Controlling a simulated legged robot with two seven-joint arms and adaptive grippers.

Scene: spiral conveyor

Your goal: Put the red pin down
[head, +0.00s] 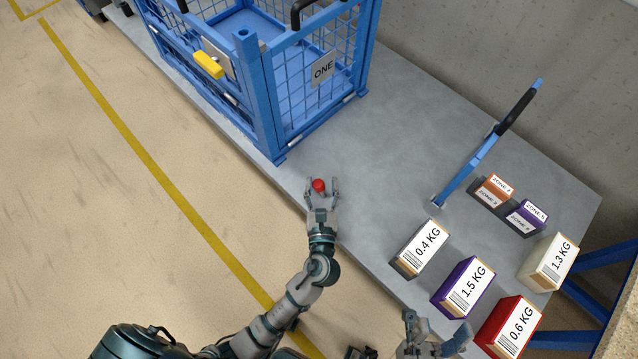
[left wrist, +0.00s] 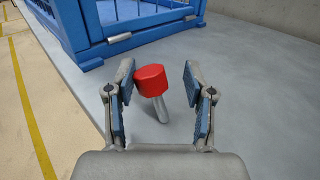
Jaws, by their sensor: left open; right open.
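The red pin (head: 319,185) has a red head and a short grey shaft. It is at the front edge of the grey tabletop (head: 400,150), near the blue cage's corner. My left gripper (head: 322,183) is open around it. In the left wrist view the pin (left wrist: 151,80) is between the two spread fingers (left wrist: 157,70), with visible gaps on both sides. Its shaft slants towards the lower right; I cannot tell whether it rests on the table. My right gripper (head: 433,338) is open and empty at the bottom, by the labelled boxes.
The blue mesh cage (head: 270,90) marked ONE stands behind the pin. A blue lever with a black grip (head: 515,112) is at the right. Several weight-labelled boxes, including a purple one (head: 463,287), and two small zone blocks (head: 493,190) (head: 527,217) stand at right. The middle tabletop is clear.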

